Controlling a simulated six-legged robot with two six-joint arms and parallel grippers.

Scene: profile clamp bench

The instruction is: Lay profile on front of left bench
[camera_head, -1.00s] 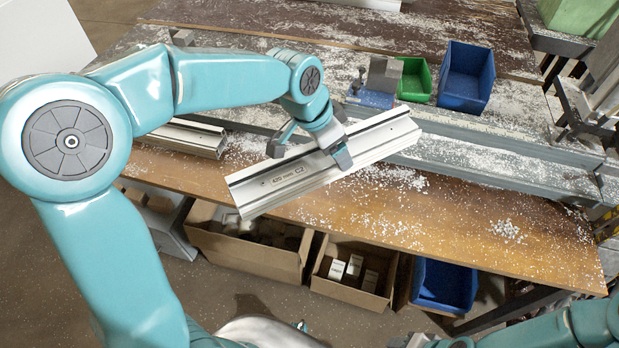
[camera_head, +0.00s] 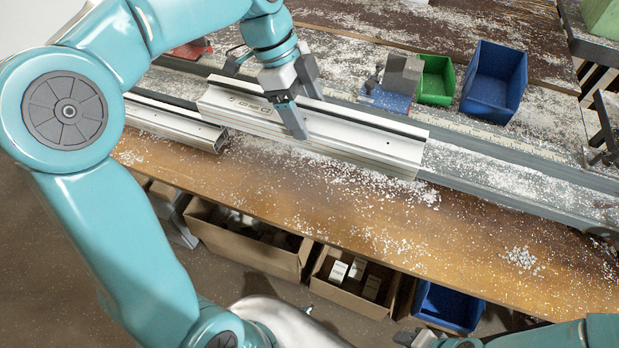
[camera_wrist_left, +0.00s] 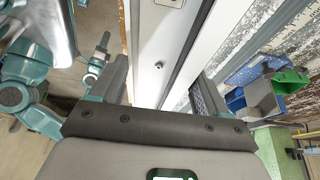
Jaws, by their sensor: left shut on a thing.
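My left gripper (camera_head: 303,108) is shut on a long silver-white aluminium profile (camera_head: 370,141), gripped left of its middle, one finger on its near face. The profile runs from upper left to lower right over the front part of the bench (camera_head: 400,230), along the grey rail. Whether it touches the bench is unclear. In the left wrist view the profile (camera_wrist_left: 150,60) runs between the fingers. A second, similar profile (camera_head: 170,122) lies at the left of the bench, its end close to the held one. My right gripper (camera_head: 425,338) shows only partly at the bottom edge; its jaws are unclear.
A grey rail (camera_head: 500,183) crosses the bench. Behind it stand a blue clamp block (camera_head: 388,98), a green bin (camera_head: 436,80) and a blue bin (camera_head: 494,80). Cardboard boxes (camera_head: 245,248) and another blue bin (camera_head: 449,305) sit below the front edge. White chips cover the wood.

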